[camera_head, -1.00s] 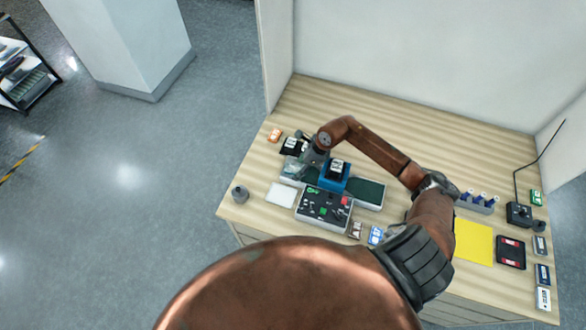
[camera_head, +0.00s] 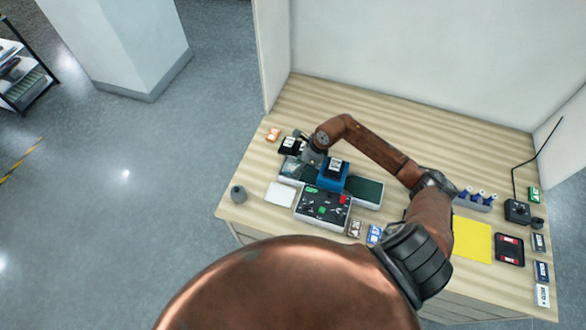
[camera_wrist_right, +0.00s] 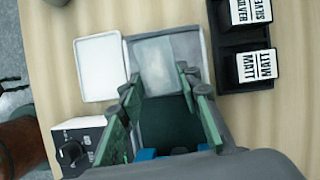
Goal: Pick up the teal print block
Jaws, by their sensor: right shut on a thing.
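My right gripper (camera_head: 302,166) is over the left end of the long laminating unit (camera_head: 368,192), pointing down. In the right wrist view its two green-padded fingers (camera_wrist_right: 158,84) stand apart, on either side of a pale, greyish-teal block (camera_wrist_right: 160,68), which I take for the teal print block. The fingers are shut on it. The block lies over the pale end of the unit; whether it is clear of the surface cannot be told. In the head view the gripper and arm mostly hide it. My left gripper is out of view.
A blue roller carriage (camera_head: 331,178) straddles the unit right beside my gripper. A control panel (camera_head: 322,206) is in front and a white tray (camera_head: 280,194) is at front left. A black holder with labelled blocks (camera_wrist_right: 246,66) stands close by. The back of the table is clear.

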